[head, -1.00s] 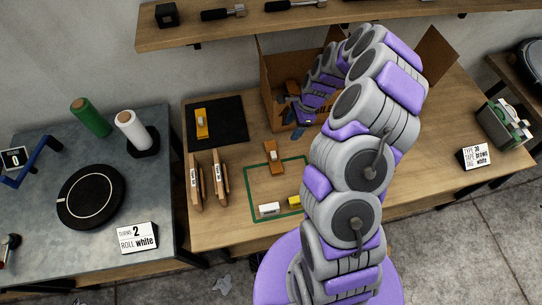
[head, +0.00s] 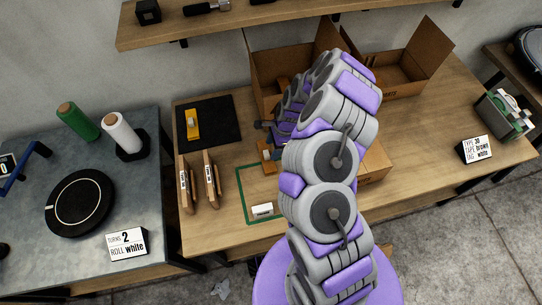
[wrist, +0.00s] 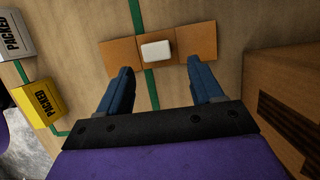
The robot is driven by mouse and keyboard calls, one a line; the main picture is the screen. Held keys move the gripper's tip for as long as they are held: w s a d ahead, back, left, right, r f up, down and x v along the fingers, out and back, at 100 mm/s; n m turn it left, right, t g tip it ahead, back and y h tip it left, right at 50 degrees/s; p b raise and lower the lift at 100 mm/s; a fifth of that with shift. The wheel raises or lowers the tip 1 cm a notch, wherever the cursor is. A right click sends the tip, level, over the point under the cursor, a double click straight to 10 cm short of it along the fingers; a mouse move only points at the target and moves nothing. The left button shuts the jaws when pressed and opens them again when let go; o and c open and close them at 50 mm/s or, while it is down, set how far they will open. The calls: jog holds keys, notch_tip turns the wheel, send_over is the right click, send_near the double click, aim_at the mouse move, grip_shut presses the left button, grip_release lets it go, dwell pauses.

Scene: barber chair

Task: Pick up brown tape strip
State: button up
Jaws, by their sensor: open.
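The brown tape strip (wrist: 124,50) lies flat on the wooden table, with a small white block (wrist: 156,51) at its middle. In the head view the strip (head: 265,143) shows just left of my arm, partly hidden. My gripper (wrist: 160,73) is open and empty. In the wrist view its two blue fingers point at the strip, one toward each end, with the white block between their lines. I cannot tell how high they are above it. A sign (head: 475,148) reads tape brown, tag white.
Yellow (wrist: 40,103) and white (wrist: 15,34) PACKED blocks lie near the green outline (head: 241,195). A cardboard box (wrist: 280,90) stands close right of my gripper. Open boxes (head: 415,75) stand behind. A black mat (head: 222,115) with a yellow strip lies left.

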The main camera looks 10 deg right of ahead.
aim_at(265, 153)
jog(key=a+f, duration=0.2)
jog(key=a, duration=0.1)
jog(key=shift+f+b, duration=0.2)
jog(key=shift+b, duration=0.15)
jog(key=shift+a, duration=0.45)
jog(key=d, duration=0.3)
jog(key=shift+s, duration=0.1)
jog(key=c, duration=0.5)
jog(key=shift+c, duration=0.8)
jog(key=a, duration=0.2)
jog(key=shift+a, duration=0.3)
jog(key=c, duration=0.4)
jog(key=shift+d, duration=0.1)
jog(key=shift+c, duration=0.2)
